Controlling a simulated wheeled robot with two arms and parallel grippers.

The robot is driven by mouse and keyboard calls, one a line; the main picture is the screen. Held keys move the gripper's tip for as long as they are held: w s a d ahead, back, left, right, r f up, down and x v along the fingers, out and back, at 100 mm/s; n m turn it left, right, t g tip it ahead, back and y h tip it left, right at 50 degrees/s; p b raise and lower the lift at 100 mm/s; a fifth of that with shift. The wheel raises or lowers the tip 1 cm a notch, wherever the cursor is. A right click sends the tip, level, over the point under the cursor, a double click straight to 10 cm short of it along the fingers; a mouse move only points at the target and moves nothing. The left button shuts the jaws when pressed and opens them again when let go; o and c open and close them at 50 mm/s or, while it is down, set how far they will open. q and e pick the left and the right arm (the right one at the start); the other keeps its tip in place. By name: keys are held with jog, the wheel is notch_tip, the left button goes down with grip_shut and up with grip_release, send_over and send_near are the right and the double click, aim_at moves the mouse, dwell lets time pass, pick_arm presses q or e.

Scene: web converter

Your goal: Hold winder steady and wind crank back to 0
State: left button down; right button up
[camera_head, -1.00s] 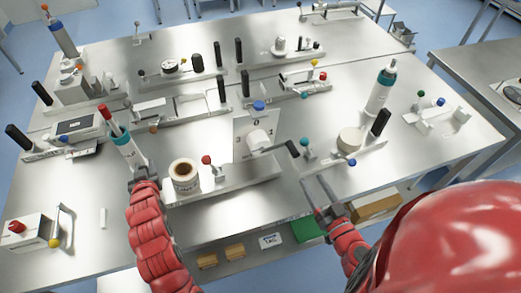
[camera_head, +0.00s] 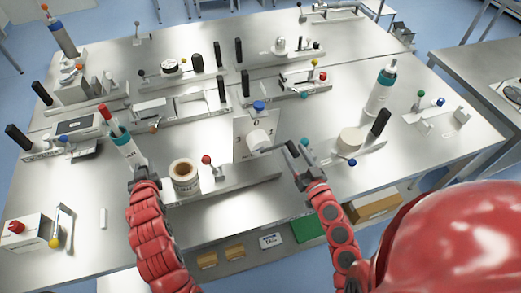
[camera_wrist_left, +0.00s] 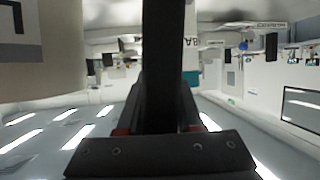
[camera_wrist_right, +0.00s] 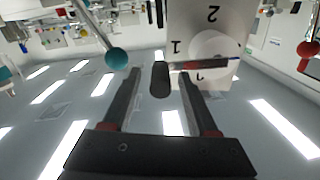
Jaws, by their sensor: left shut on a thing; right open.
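The winder's long metal base (camera_head: 235,190) lies near the front table edge, with a white roll (camera_head: 185,176) at its left. Its upright dial plate (camera_head: 243,128) bears numbers, with 0 at the top and 1 at the right. The crank's white hub (camera_head: 258,139) is in front of the plate, and its arm points right to a dark handle (camera_head: 292,149). My left gripper (camera_head: 144,172) is shut on a black upright grip (camera_wrist_left: 162,65) at the winder's left end. My right gripper (camera_wrist_right: 158,85) is open, its fingers on either side of the crank handle (camera_wrist_right: 160,80); contact is unclear.
A white-teal bottle (camera_head: 125,148) stands close behind my left gripper. A red-button box (camera_head: 28,231) is at front left.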

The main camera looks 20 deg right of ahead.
jog(key=shift+w, duration=0.1)
grip_shut()
dwell(1.4)
